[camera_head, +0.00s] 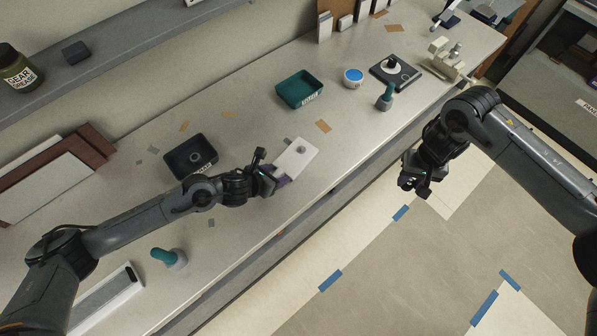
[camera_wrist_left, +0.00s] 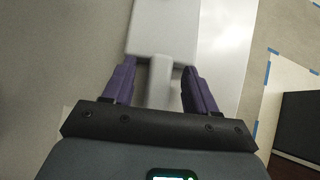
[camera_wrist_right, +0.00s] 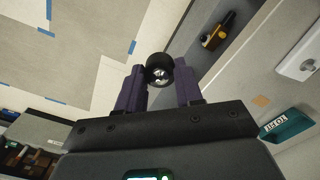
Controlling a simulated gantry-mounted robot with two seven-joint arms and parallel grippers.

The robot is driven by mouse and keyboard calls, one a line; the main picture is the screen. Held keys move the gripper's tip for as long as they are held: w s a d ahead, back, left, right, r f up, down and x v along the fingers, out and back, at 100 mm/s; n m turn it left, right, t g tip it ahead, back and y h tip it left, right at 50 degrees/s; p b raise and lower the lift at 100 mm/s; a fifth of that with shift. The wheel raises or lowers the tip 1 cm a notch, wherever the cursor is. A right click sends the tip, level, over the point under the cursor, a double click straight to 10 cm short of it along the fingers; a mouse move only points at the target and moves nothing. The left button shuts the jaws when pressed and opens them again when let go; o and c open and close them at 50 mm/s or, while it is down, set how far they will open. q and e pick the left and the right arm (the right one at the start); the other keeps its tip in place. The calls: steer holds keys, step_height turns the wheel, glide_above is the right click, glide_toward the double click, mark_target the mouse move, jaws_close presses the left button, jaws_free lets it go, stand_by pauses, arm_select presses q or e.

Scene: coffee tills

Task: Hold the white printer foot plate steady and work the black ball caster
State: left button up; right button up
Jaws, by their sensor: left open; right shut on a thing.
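The white printer foot plate (camera_head: 287,161) lies on the counter near its front edge, with a small grey round part on top. It also shows in the left wrist view (camera_wrist_left: 165,35), with a narrow tab pointing toward my left gripper. My left gripper (camera_head: 274,183) is open at the plate's near end. Its purple fingers (camera_wrist_left: 160,88) stand either side of the tab, with gaps visible. My right gripper (camera_head: 408,185) is in front of the counter, over the floor. It is shut on the black ball caster (camera_wrist_right: 159,62), whose shiny metal part faces the right wrist camera.
A black tray (camera_head: 168,164) stands left of the plate; a teal bin (camera_head: 280,95) stands behind it. A blue-lidded tub (camera_head: 353,78), a black base (camera_head: 407,77), a teal-handled tool (camera_head: 387,97) and a beige fixture (camera_head: 440,62) stand further right. Counter between plate and tub is mostly clear.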

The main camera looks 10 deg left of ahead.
arm_select(q)
steer(key=shift+c, duration=0.3)
jaws_close()
stand_by(0.6)
stand_by(0.5)
steer(key=shift+o, duration=0.6)
jaws_free()
